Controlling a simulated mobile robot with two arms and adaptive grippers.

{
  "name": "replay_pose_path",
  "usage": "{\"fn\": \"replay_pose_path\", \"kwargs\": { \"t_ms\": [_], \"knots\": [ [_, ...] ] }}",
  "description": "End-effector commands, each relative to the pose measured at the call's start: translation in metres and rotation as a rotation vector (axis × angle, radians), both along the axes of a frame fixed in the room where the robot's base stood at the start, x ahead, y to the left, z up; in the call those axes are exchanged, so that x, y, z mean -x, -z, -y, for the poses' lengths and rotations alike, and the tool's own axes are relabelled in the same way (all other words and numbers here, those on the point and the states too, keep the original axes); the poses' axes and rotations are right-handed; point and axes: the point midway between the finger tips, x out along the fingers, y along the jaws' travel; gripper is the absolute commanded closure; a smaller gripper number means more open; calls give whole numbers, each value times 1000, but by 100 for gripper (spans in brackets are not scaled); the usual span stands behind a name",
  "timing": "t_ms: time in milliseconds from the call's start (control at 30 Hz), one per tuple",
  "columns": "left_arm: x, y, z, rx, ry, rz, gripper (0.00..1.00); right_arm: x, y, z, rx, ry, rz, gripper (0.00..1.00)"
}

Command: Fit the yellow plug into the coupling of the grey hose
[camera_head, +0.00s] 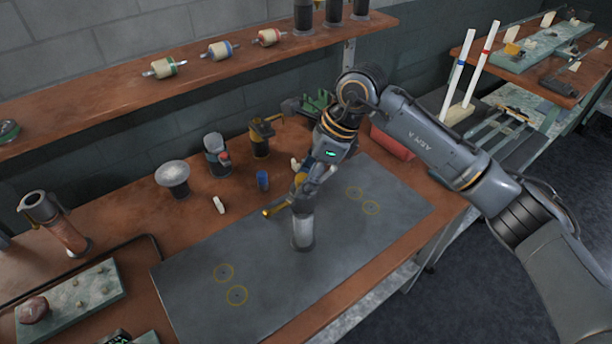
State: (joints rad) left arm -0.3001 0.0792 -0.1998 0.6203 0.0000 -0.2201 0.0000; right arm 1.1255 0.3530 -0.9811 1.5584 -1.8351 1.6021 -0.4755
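My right gripper (302,200) points down over the grey mat, reaching in from the right. Directly below it a pale grey cylinder (303,232) stands upright on a dark foot; whether the fingers touch it I cannot tell. A short yellow, rod-like piece (273,211) sticks out to the left beside the fingertips. It may be the yellow plug; whether it is gripped or fixed to the cylinder is unclear. I cannot make out the grey hose or its coupling with certainty. My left gripper is out of view.
The grey mat (200,290) has yellow ring marks and is mostly clear. Behind it stand a blue cup (262,181), a round-topped stand (173,177) and a brass-topped device (260,140). A copper-coloured cylinder (62,228) stands left. A shelf (110,93) runs along the wall.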

Motion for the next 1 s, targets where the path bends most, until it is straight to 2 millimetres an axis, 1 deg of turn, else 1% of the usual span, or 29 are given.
{"fn": "replay_pose_path", "kwargs": {
  "t_ms": [233,367,400,467,800,900,1000],
  "knots": [
    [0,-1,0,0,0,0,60,0,0,0,0,1,0,51],
    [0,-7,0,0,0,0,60,0,-6,0,0,1,-1,51],
    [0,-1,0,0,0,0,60,-1,-8,3,0,1,3,51],
    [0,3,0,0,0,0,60,-1,-16,7,0,2,5,51],
    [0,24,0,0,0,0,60,1,-84,35,0,3,4,51],
    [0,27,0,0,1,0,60,2,-98,41,1,2,2,51],
    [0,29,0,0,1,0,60,3,-108,44,0,0,1,51]
  ]
}}
